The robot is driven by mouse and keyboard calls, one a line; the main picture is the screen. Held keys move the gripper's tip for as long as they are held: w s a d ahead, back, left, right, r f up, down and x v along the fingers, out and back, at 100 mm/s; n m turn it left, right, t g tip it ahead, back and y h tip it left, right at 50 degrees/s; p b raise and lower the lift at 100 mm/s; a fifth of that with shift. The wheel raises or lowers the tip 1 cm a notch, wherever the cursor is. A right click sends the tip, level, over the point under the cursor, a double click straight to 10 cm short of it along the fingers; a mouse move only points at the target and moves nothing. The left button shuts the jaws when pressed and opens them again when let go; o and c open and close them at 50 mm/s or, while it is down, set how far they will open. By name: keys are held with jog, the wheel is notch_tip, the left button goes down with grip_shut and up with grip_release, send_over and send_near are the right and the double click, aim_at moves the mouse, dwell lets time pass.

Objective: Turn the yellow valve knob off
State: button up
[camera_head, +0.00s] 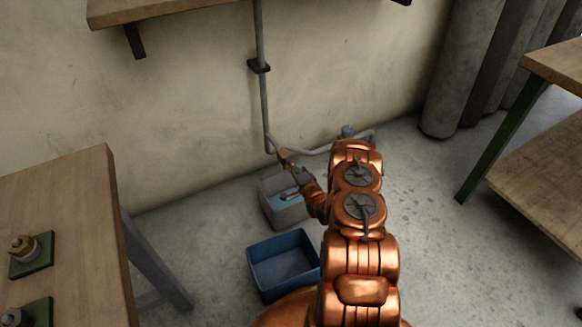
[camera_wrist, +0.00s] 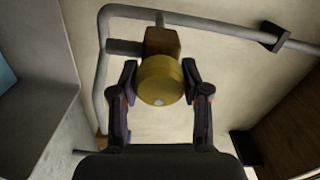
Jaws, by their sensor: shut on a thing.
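The yellow valve knob (camera_wrist: 161,80) is a round, brass-yellow disc on a brown valve body (camera_wrist: 162,43), joined to a grey pipe (camera_wrist: 104,75) on the wall. In the wrist view my gripper (camera_wrist: 160,82) has one finger on each side of the knob and is shut on it. In the head view the knob (camera_head: 284,154) shows small at the low bend of the pipe, with my gripper (camera_head: 298,172) at it. The fingertips are too small there to tell contact. A second valve with a blue knob (camera_head: 347,131) sits farther right on the pipe.
Below the valve stands a grey bin (camera_head: 287,214) with bluish contents. A blue open bin (camera_head: 283,265) stands nearer on the floor. A wooden table (camera_head: 65,215) is at left, another wooden bench (camera_head: 545,195) at right. A wall shelf (camera_head: 150,8) is above. Grey rolls (camera_head: 462,70) stand at the back right.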

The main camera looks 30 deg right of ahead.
jog(key=shift+m, duration=0.3)
jog(key=o, duration=1.1)
jog(key=shift+o, duration=0.2)
jog(key=shift+s, duration=0.1)
jog(key=s+a, duration=0.1)
jog(key=s, duration=1)
jog(key=shift+s, duration=0.4)
